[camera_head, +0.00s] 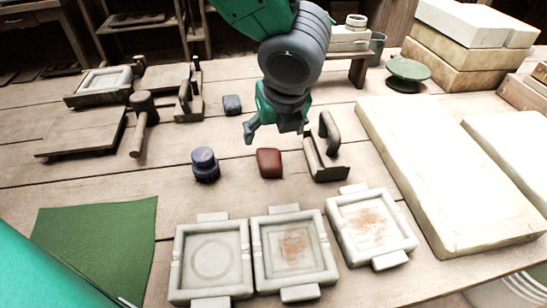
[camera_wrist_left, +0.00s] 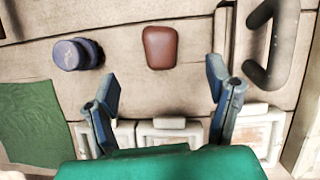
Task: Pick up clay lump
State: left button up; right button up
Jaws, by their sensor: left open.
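The clay lump (camera_head: 270,163) is a small reddish-brown block with rounded corners. It lies on the wooden table in the head view, behind the middle tile mould. My left gripper (camera_head: 277,135) hangs above and just behind it, apart from it, with fingers spread. In the left wrist view the clay lump (camera_wrist_left: 160,47) sits beyond the open fingers (camera_wrist_left: 163,92), roughly centred between them and not touched. Nothing hides the lump. My right gripper is not seen in either view.
A dark blue jar (camera_head: 205,165) stands left of the lump and a handled tool (camera_head: 325,152) stands close on its right. Several pale moulds (camera_head: 212,262) line the front. A large pale slab (camera_head: 440,180) fills the right. A green cloth (camera_head: 95,245) lies front left.

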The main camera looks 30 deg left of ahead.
pick_arm(q)
jog(key=b, duration=0.2)
send_over(269, 158)
jog(key=s+d, duration=0.2)
jog(key=f, duration=0.6)
jog(key=shift+w, duration=0.2)
jog(key=shift+a+f, duration=0.15)
jog(key=shift+a, duration=0.1)
jog(key=b+x, duration=0.2)
jog(key=x, duration=0.2)
jog(key=shift+a+f, duration=0.2)
jog(key=shift+f, duration=0.1)
jog(key=shift+w+d+f+b, duration=0.1)
jog(key=shift+w+f+b, duration=0.05)
jog(key=shift+f+b, duration=0.15)
jog(key=shift+r, duration=0.1)
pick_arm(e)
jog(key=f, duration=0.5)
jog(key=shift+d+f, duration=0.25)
pick_arm(q)
jog(key=c, duration=1.5)
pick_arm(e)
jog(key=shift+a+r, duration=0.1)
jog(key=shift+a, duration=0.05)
